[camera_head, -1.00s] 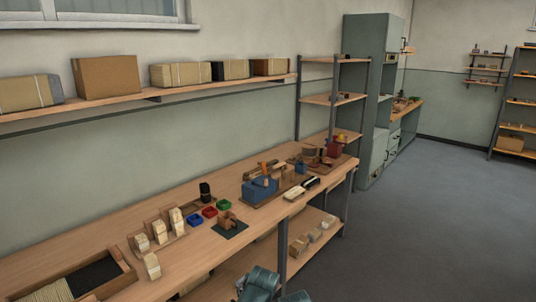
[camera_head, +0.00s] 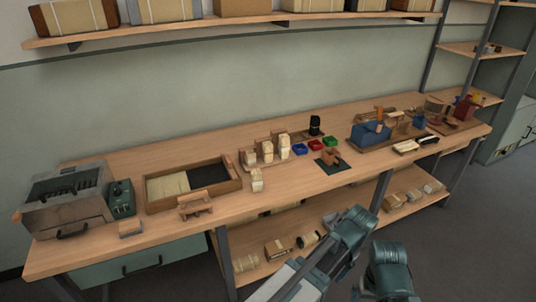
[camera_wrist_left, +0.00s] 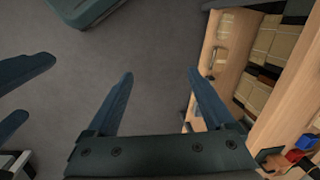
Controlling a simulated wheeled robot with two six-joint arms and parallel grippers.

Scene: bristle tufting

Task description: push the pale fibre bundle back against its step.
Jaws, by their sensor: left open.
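The pale fibre bundle (camera_head: 167,186) lies in the left part of a shallow wooden tray (camera_head: 152,207) on the bench, in the head view. A dark bundle (camera_head: 208,174) fills the right part. The step and any gap to it are too small to make out. My left gripper (camera_wrist_left: 160,74) is open and empty in the wrist view, over the floor in front of the bench and away from the tray. Two spread blue fingers at that view's left edge look like my right gripper (camera_wrist_left: 40,87), open and empty. Neither gripper's fingers show clearly in the head view.
A wooden stand (camera_head: 195,206) and a small block (camera_head: 130,228) sit before the tray. A grey metal box (camera_head: 68,205) and a green device (camera_head: 121,198) stand left. Pale upright bundles (camera_head: 268,150) stand right. A long shelf (camera_head: 250,20) hangs above.

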